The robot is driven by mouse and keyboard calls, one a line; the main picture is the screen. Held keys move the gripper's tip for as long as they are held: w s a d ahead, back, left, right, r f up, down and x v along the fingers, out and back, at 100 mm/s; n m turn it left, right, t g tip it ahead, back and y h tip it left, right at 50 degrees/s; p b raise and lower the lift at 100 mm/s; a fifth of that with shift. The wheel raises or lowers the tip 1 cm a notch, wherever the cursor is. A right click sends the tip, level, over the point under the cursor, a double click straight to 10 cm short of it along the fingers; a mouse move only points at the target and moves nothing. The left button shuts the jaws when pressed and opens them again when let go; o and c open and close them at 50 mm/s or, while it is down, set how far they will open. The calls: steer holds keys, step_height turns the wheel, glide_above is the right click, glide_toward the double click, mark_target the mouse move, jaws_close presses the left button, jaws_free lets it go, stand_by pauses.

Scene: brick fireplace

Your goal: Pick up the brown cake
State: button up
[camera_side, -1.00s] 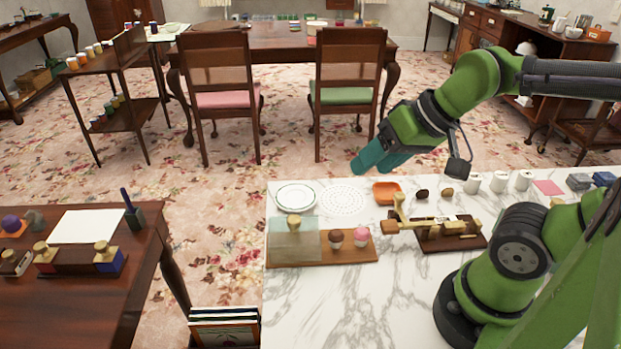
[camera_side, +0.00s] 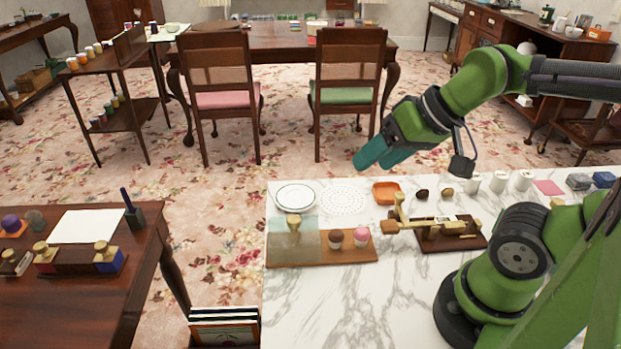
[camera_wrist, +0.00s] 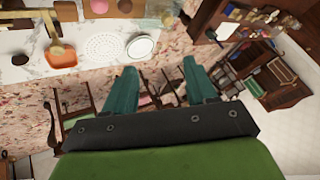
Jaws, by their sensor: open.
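In the wrist view the brown cake (camera_wrist: 124,6) is at the top edge, partly cut off, beside the pink cake (camera_wrist: 99,6). My gripper (camera_side: 366,161) is above the counter's far edge, higher than the cakes and apart from them. In the wrist view my gripper's teal fingers (camera_wrist: 157,67) are spread with nothing between them.
A glass cover with a brass knob (camera_side: 293,242) covers the board's left part. A brass-and-wood device (camera_side: 440,233) stands right of the cakes. Behind are a plate (camera_side: 296,197), a perforated white mat (camera_side: 343,200) and an orange dish (camera_side: 386,192). The front counter is clear.

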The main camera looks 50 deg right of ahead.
steer(key=shift+o, duration=0.8)
steer(key=n+g, duration=0.6)
steer(key=n, duration=0.9)
glide_above(337, 232)
steer(key=shift+h, duration=0.4)
steer(key=f, duration=1.7)
steer(key=shift+s+d, duration=0.2)
steer(key=shift+s, duration=0.15)
steer(key=shift+w+a+f, duration=0.1)
steer(key=shift+f, duration=0.95)
steer(key=shift+w+a+f, duration=0.1)
steer(key=shift+w+f, duration=0.05)
steer(key=shift+f, duration=0.85)
steer(key=shift+w+a+f, duration=0.1)
steer(key=shift+f, duration=0.95)
